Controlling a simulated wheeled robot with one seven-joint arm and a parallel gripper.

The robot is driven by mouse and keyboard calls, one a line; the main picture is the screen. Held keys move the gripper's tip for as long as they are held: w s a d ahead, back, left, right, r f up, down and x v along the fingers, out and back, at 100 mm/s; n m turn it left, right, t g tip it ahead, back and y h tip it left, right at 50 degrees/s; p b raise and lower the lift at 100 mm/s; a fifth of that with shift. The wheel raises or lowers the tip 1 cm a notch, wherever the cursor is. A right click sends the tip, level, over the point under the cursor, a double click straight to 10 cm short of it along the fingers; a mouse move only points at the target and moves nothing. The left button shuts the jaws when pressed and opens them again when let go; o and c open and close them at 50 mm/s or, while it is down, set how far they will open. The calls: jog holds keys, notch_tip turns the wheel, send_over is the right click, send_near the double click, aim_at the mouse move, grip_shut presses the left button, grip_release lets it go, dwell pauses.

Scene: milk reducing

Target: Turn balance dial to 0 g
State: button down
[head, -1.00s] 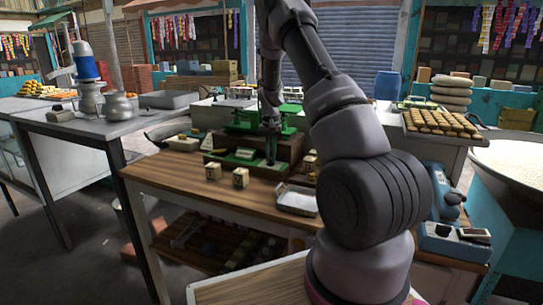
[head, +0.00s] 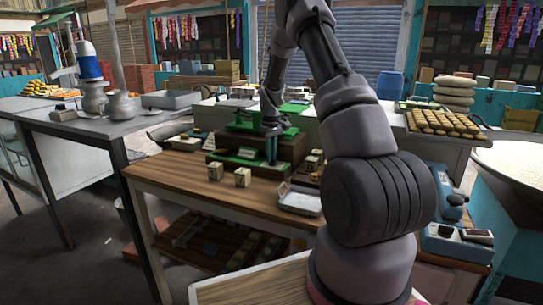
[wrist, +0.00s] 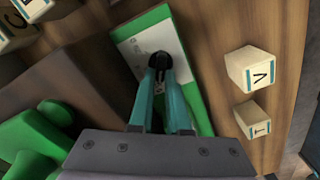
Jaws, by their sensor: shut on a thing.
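The green balance (head: 238,159) stands on the wooden table in the head view. In the wrist view, its green base with a pale face plate (wrist: 138,50) lies under my gripper (wrist: 160,76). A small round black dial (wrist: 160,58) sits on that plate. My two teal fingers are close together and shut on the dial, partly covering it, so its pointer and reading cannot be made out. In the head view, my gripper (head: 271,160) reaches down at the front of the balance, and the dial is too small to see.
Two lettered cubes (wrist: 250,70) (wrist: 253,119) lie right of the balance in the wrist view. A metal tray (head: 300,200) stands on the table's right, near my arm. Small pale boxes (head: 186,143) stand at the left. The table's front left (head: 180,178) is clear.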

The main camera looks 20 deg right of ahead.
dwell(0.4)
jog(key=c, duration=0.9)
grip_release()
jog(key=shift+r, duration=0.1)
notch_tip(320, 180, up, 11)
jog(key=shift+f, duration=0.15)
